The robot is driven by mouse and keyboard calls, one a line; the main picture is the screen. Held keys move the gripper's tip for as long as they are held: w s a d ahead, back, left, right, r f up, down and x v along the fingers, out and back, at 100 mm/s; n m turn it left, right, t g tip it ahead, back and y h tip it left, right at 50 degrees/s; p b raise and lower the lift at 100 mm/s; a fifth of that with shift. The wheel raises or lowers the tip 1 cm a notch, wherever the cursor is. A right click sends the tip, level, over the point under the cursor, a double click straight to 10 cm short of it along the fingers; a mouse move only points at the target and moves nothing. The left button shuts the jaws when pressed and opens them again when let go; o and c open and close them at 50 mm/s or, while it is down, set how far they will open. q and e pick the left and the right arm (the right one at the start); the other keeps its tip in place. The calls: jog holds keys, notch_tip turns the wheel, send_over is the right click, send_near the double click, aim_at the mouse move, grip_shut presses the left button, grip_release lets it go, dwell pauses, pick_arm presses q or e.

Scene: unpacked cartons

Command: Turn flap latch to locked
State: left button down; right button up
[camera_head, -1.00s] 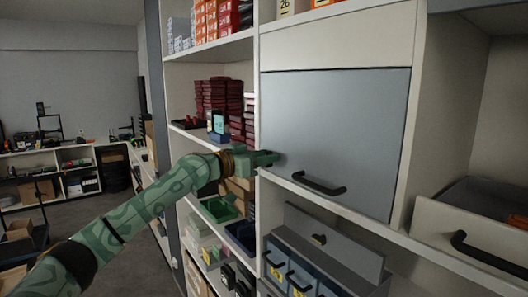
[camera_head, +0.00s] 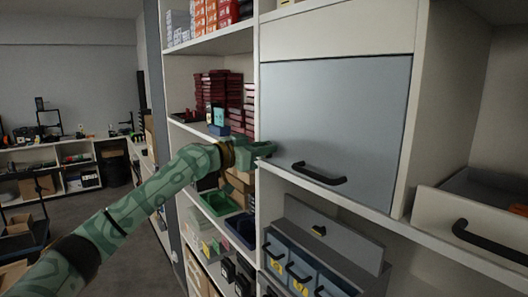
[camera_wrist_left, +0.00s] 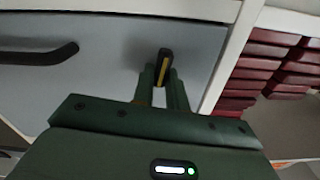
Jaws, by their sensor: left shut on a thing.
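The grey-blue flap (camera_head: 335,115) is closed in the shelf front, with a black bar handle (camera_head: 320,173) low on it. My left gripper (camera_head: 268,150) is at the flap's lower left edge. In the left wrist view, the flap latch (camera_wrist_left: 164,65), a small dark knob with a yellow stripe, sits between the fingertips of my left gripper (camera_wrist_left: 162,80). The fingers are shut on it. The fingers hide part of the latch, and I cannot tell its locked or unlocked position. In the head view the latch is not clearly visible. My right gripper is not in view.
Dark red boxes (camera_head: 213,92) stand on the shelf left of the flap; they also show in the left wrist view (camera_wrist_left: 262,65). Below the flap is a grey bin unit (camera_head: 330,235) with black handles. An open drawer (camera_head: 470,225) juts out at the right.

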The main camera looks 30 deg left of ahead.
pick_arm(q)
jog(key=shift+s+d+f+m+b, duration=0.15)
jog(key=shift+m+b, duration=0.8)
jog(key=shift+m, duration=1.75)
jog(key=shift+w+d+f+m+b, duration=0.2)
jog(key=shift+m+b, duration=0.7)
jog(key=shift+m, duration=1.8)
jog(key=shift+s+d+f+m+b, duration=0.2)
jog(key=shift+m+b, duration=0.75)
jog(key=shift+m, duration=1.75)
jog(key=shift+a, duration=0.1)
jog(key=c, duration=1.4)
grip_release()
jog(key=b+v, duration=0.9)
jog(key=v, duration=0.7)
jog(key=shift+s, duration=0.25)
